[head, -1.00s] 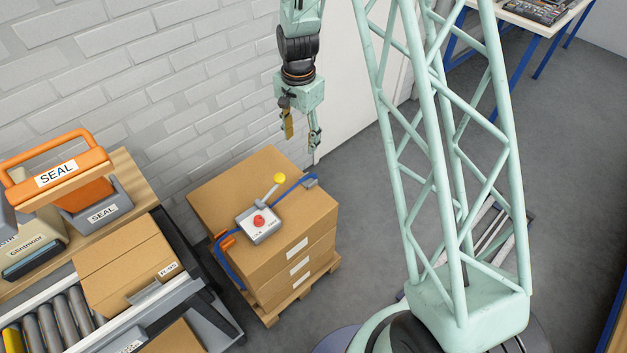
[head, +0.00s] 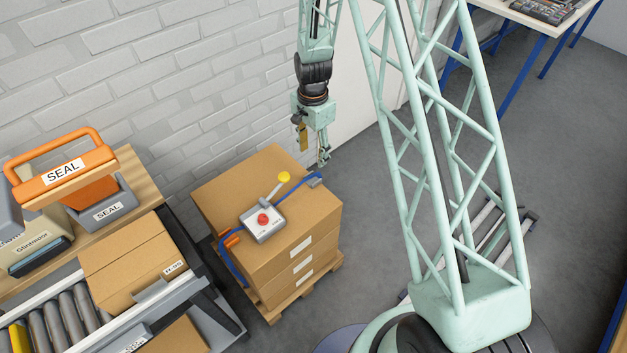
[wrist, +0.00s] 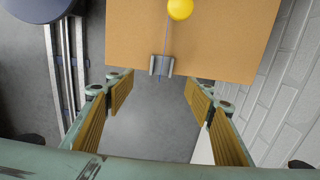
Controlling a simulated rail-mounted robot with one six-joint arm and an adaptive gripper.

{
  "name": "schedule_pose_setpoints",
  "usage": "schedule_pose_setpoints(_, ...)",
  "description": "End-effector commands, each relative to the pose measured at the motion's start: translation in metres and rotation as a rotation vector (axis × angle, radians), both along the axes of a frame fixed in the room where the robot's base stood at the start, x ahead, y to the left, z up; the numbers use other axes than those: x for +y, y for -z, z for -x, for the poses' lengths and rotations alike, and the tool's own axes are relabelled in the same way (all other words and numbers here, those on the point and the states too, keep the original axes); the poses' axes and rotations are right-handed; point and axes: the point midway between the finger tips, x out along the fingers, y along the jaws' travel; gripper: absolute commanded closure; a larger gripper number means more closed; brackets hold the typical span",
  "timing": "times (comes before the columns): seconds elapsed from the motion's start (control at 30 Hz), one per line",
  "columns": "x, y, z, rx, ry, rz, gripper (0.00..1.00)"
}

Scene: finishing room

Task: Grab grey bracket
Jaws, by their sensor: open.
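The grey bracket (wrist: 161,66) sits at the near edge of the box top in the wrist view, at the end of a thin blue strap. In the head view the bracket (head: 315,180) is small at the far right corner of the stacked boxes. My gripper (head: 314,153) hangs above and beyond that corner. In the wrist view my gripper (wrist: 158,95) is open, with ribbed yellow pads wide apart and grey floor between them. The bracket lies ahead of the pads, roughly centred between them. Nothing is held.
The stacked cardboard boxes (head: 240,190) stand on a wooden pallet. On top are a strapping device (head: 263,222) with a red button and a lever with a yellow knob (head: 284,176). A brick wall (head: 180,85) runs behind.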

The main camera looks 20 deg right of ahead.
Motion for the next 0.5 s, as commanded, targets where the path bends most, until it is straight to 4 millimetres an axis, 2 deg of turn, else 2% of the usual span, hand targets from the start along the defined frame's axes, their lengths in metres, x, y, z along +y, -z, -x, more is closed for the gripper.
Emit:
schedule_pose_setpoints(0.27,0.0,0.013,0.0,0.001,0.0,0.0,0.51)
schedule_pose_setpoints(0.5,0.0,0.038,0.0,0.002,0.0,0.0,0.51)
